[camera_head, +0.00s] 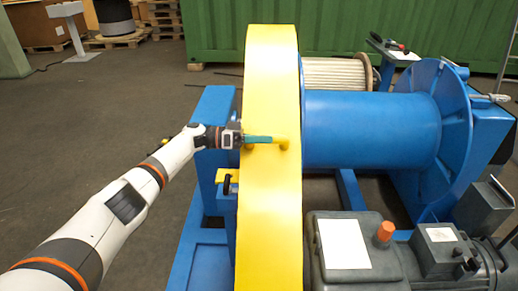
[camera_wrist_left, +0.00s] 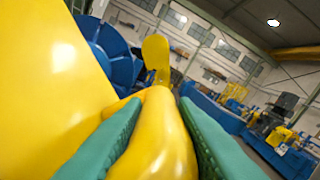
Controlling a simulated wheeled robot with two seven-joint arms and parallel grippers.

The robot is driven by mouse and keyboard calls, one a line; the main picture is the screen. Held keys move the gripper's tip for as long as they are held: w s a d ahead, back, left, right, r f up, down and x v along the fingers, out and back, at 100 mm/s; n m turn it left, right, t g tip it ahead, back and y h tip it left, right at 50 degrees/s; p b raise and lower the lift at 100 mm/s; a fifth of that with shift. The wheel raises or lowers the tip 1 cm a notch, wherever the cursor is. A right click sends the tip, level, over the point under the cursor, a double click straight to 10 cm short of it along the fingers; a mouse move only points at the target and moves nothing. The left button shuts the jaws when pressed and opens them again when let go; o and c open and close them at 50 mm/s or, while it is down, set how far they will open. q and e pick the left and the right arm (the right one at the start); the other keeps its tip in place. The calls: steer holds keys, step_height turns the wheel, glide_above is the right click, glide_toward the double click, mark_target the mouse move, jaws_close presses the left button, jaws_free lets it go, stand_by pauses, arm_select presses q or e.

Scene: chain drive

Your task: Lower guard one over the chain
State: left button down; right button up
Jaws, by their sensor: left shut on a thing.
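The large yellow guard (camera_head: 271,70) stands as a tall, narrow curved cover beside the blue drum. My left gripper (camera_head: 268,140) reaches in from the left and is shut on the guard's yellow handle (camera_head: 283,143). In the left wrist view, the teal fingers of this gripper (camera_wrist_left: 160,105) lie on both sides of the yellow handle (camera_wrist_left: 155,145), and the guard's broad face (camera_wrist_left: 45,80) fills the left. The chain is not visible. I cannot tell how far the guard is above its seat. My right gripper is not in view.
The blue drum (camera_head: 370,130) is right of the guard, with a grey motor (camera_head: 400,255) in front. A blue frame (camera_head: 207,170) with a small yellow bracket (camera_head: 226,176) stands left. A green container (camera_head: 350,35) is behind.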

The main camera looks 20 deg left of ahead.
arm_select(q)
steer(key=shift+w+a+t, duration=0.15)
steer(key=shift+a+t, duration=0.05)
steer(key=shift+t, duration=0.1)
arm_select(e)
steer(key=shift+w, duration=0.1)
arm_select(q)
steer(key=c, duration=1.4)
jaws_free()
steer(key=shift+w+f, duration=0.1)
steer(key=shift+w, duration=0.05)
steer(key=shift+c, duration=0.2)
steer(key=shift+o, duration=1.4)
steer(key=shift+w, duration=0.1)
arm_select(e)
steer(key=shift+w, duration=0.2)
arm_select(q)
steer(key=shift+f, duration=0.1)
steer(key=shift+a, duration=0.5)
steer(key=v, duration=1.1)
steer(key=shift+r+b, duration=0.25)
steer(key=shift+b, duration=0.1)
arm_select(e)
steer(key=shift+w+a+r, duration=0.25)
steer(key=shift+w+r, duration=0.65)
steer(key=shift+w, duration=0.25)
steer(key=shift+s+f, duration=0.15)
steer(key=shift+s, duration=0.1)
